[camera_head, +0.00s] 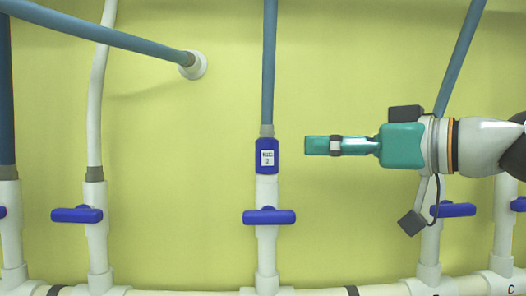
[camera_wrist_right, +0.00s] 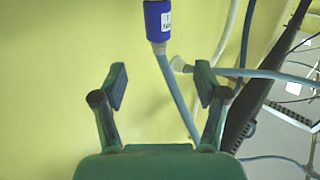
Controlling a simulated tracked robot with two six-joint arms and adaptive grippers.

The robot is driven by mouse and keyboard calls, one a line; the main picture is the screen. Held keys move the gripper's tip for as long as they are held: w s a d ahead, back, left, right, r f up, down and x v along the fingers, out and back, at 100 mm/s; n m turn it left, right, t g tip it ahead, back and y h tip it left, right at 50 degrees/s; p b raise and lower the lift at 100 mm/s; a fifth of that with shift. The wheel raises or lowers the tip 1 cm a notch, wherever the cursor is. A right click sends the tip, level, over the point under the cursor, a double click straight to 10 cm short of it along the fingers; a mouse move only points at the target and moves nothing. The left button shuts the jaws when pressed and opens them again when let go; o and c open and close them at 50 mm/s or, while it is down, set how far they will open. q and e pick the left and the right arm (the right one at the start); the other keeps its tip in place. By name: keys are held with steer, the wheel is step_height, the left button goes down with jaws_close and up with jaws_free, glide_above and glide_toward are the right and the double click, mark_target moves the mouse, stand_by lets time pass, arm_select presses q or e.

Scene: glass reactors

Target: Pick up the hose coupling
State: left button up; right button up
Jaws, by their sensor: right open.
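The hose coupling (camera_head: 267,156) is a blue sleeve with a white label, in the middle of the head view. It joins a blue hose above to a white pipe below. It also shows at the top of the right wrist view (camera_wrist_right: 157,20). My right gripper (camera_head: 309,146) comes in from the right at about the coupling's height, its tips a short gap to the right of it in the picture. In the right wrist view its two fingers (camera_wrist_right: 161,87) are apart with nothing between them. My left gripper is not in view.
Below the coupling, a blue valve handle (camera_head: 269,217) sits on the white pipe. More valves and pipes stand left and right, such as the left valve (camera_head: 77,214). A blue hose runs to a wall port (camera_head: 194,66). The yellow-green wall (camera_head: 180,150) is behind.

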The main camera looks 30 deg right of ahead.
mark_target(276, 147)
steer(key=p+x, duration=0.3)
steer(key=x, duration=1)
steer(key=shift+w+d+f, duration=0.1)
steer(key=shift+w+f, duration=0.05)
steer(key=shift+c, duration=1)
steer(key=c, duration=1)
steer(key=shift+c, duration=0.8)
